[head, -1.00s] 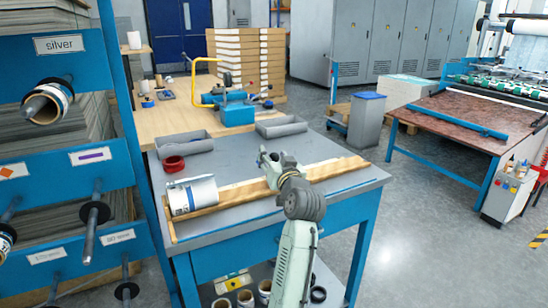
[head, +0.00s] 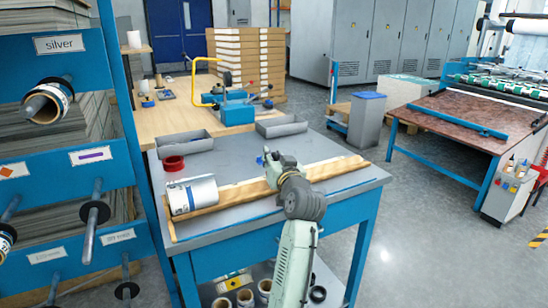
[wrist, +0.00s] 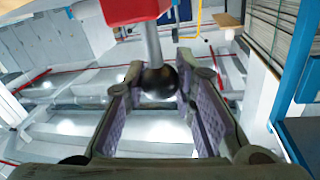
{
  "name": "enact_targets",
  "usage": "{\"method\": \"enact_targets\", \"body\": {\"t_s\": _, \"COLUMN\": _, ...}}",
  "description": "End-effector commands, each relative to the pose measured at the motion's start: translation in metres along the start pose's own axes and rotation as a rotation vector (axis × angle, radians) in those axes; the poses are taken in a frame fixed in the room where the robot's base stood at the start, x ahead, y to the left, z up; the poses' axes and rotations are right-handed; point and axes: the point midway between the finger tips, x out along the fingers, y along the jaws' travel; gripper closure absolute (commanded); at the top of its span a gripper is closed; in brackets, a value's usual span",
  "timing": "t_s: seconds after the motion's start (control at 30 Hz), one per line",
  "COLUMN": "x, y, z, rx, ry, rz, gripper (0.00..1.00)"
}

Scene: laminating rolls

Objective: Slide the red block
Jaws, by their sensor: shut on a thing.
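In the wrist view a red block (wrist: 135,9) shows at the top edge, cut off by the frame. A grey metal rod (wrist: 152,45) runs down from it to a round black knob (wrist: 158,80). My gripper (wrist: 160,92) has its two padded fingers on either side of the knob and is shut on it. In the head view my gripper (head: 272,166) is over the grey worktable (head: 225,222), beside the long wooden bar (head: 235,194).
A white roll (head: 195,194) lies at the table's left front. A blue rack with rolls (head: 60,140) stands at the left. Open floor (head: 420,240) lies to the right.

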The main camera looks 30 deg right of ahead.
Motion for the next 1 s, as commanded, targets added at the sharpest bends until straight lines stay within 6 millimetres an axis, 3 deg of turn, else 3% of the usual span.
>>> {"method": "enact_targets", "body": {"t_s": 0.13, "x": 0.0, "y": -0.002, "z": 0.0, "rx": -0.001, "ry": 0.0, "rz": 0.0, "gripper": 1.0}}
{"method": "enact_targets", "body": {"t_s": 0.23, "x": -0.002, "y": -0.014, "z": 0.002, "rx": -0.002, "ry": -0.001, "rz": -0.002, "gripper": 1.0}}
{"method": "enact_targets", "body": {"t_s": 0.6, "x": -0.02, "y": -0.101, "z": 0.019, "rx": -0.002, "ry": -0.002, "rz": -0.004, "gripper": 1.0}}
{"method": "enact_targets", "body": {"t_s": 0.73, "x": -0.022, "y": -0.112, "z": 0.022, "rx": -0.001, "ry": -0.002, "rz": -0.003, "gripper": 1.0}}
{"method": "enact_targets", "body": {"t_s": 1.0, "x": -0.022, "y": -0.113, "z": 0.022, "rx": 0.0, "ry": -0.001, "rz": -0.002, "gripper": 1.0}}
